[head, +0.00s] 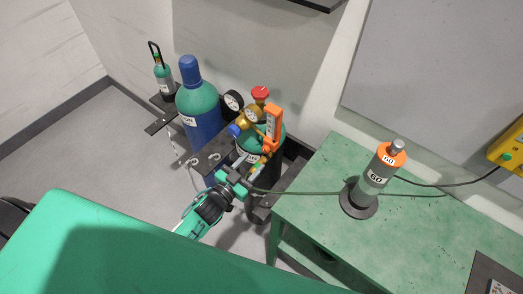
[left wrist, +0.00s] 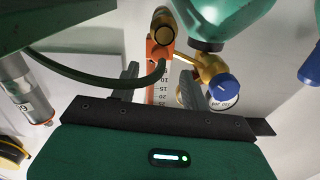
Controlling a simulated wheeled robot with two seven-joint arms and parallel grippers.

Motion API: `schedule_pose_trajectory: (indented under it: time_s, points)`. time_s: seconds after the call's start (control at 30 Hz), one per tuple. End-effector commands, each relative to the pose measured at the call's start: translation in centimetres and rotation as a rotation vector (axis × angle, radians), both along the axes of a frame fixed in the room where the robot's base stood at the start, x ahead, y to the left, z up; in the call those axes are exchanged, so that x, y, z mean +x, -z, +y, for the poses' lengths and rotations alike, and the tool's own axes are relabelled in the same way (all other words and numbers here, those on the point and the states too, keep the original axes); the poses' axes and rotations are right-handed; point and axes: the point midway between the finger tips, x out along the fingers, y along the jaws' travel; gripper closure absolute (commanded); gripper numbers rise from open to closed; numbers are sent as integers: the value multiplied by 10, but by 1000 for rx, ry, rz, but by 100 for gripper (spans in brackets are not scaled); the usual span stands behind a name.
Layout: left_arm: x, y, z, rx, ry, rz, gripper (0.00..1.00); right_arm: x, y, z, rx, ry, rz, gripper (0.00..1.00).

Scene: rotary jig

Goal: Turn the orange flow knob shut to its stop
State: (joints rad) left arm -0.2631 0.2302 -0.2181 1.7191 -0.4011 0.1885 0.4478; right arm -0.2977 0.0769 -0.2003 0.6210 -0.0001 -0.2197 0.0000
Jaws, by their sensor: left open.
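The orange flowmeter (head: 272,126) stands upright on the brass regulator (head: 248,117) of a green-topped cylinder. In the left wrist view its orange end block (left wrist: 154,52) and white scale (left wrist: 160,88) show between my fingers, with a round brass end (left wrist: 163,27) beyond. I cannot clearly tell the orange flow knob apart from the orange body. My left gripper (head: 250,172) is open, just below and in front of the flowmeter; it also shows in the left wrist view (left wrist: 161,80). Contact cannot be made out. My right gripper is not in view.
A blue knob (left wrist: 224,88) and a red knob (head: 260,92) sit on the regulator. A blue-and-green cylinder (head: 198,110) stands at left. A green surface (head: 90,220) fills the lower left.

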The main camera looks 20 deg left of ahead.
Motion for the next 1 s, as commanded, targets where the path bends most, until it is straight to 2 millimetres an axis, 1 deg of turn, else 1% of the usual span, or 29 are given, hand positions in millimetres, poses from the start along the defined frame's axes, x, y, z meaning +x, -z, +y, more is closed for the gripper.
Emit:
schedule_pose_trajectory:
  time_s: [0.03,0.1,0.2,0.33,0.5,0.77,0.87,0.9,1.0]
  points:
    - [10,-3,-3,1,-1,-1,53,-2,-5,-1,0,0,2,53]
    - [20,-3,-7,0,-1,-1,53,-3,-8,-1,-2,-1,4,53]
    - [34,-3,-12,0,0,-2,53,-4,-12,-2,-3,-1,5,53]
    - [46,-2,-17,1,0,-3,53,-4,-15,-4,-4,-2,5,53]
    - [53,-1,-20,1,1,-1,53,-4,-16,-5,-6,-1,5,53]
    - [54,0,-20,1,1,0,53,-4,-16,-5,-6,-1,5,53]
    - [54,0,-20,1,1,0,71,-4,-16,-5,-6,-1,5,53]
    - [54,0,-20,2,1,-1,79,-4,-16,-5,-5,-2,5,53]
    - [54,0,-20,2,1,-1,98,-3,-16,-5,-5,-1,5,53]
